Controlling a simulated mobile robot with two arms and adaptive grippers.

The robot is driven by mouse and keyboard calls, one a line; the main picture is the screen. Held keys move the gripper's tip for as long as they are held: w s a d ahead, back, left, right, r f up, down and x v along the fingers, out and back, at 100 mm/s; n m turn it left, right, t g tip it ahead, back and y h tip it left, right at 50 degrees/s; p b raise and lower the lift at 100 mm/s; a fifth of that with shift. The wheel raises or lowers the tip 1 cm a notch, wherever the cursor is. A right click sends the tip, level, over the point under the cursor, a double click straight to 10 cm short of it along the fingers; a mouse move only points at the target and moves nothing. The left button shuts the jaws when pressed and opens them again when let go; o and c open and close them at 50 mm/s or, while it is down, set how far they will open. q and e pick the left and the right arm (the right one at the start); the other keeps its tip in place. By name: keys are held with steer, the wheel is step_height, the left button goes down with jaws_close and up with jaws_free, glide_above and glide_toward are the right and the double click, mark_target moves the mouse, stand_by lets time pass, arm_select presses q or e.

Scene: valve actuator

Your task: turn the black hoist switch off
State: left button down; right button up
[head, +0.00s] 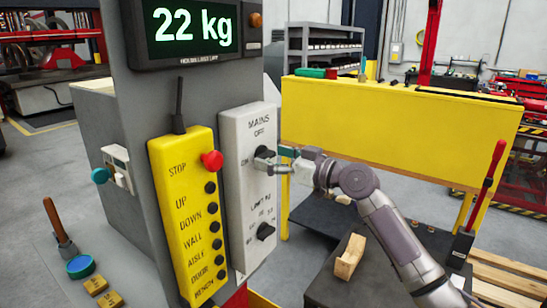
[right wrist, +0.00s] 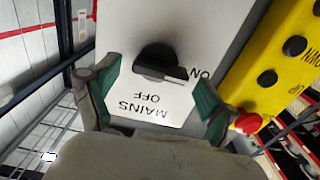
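A grey switch panel (head: 238,130) carries a black rotary switch (head: 264,156) under the words MAINS and OFF. My right gripper (head: 276,160) is at this switch and partly covers it in the head view. In the right wrist view, the picture is upside down and the black switch (right wrist: 158,62) has its bar pointing toward ON. My right gripper's two green-padded fingers (right wrist: 158,88) are spread apart on either side of the switch, with gaps to it. A second black rotary switch (head: 265,231) sits lower on the panel. My left gripper is not in view.
A yellow button box (head: 186,215) with a red stop button (head: 212,160) is left of the panel. A display (head: 193,25) above reads 22 kg. A wooden block (head: 349,257) lies on a dark surface below my right arm. A yellow bench (head: 400,125) stands behind.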

steer(key=c, duration=0.9)
steer(key=shift+m, duration=0.4)
steer(key=m, duration=0.3)
steer(key=shift+r+p, duration=0.1)
steer(key=shift+p, duration=0.25)
steer(key=m+p, duration=0.1)
steer(key=m, duration=0.3)
steer(key=shift+w+d+r+p, duration=0.1)
steer(key=shift+r+p, duration=0.05)
steer(key=shift+p, duration=0.15)
steer(key=m+p, duration=0.3)
steer(key=m, duration=0.2)
steer(key=shift+w+m, duration=0.1)
steer(key=shift+m, duration=0.3)
steer(key=shift+w+d+m+p, duration=0.1)
steer(key=shift+m+p, duration=1.05)
steer(key=shift+m, duration=0.75)
steer(key=shift+f, duration=0.2)
